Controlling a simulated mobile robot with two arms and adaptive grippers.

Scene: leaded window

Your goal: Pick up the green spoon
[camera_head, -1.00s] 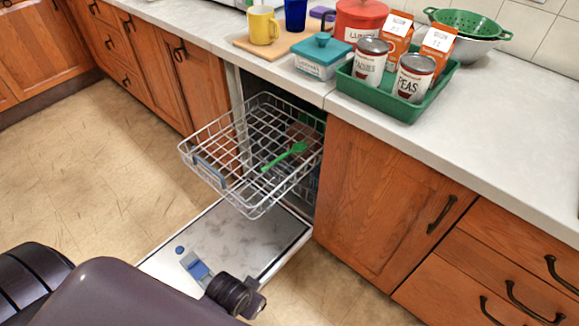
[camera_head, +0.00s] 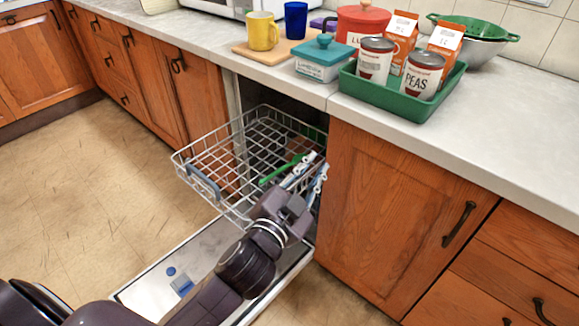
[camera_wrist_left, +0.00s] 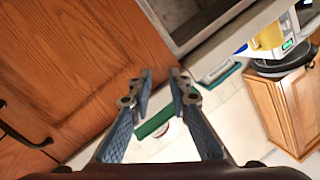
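The green spoon (camera_head: 283,169) lies in the pulled-out wire dishwasher rack (camera_head: 205,160), slanting up to the right; its right end is close to my gripper in the head view. My left gripper (camera_head: 318,163) is over the right part of the rack, just right of the spoon, with its fingers pointing up and right. The fingers are apart and nothing shows between them. In the left wrist view my left gripper (camera_wrist_left: 160,78) also shows its two tips apart; the spoon is not seen there. My right gripper is not in view.
The open dishwasher door (camera_head: 150,291) lies below the rack. A wooden cabinet door (camera_head: 385,215) stands close on the right. On the counter above are a green tray (camera_head: 392,104) with cans and cartons, a teal-lidded box (camera_head: 322,60) and a yellow mug (camera_head: 262,32).

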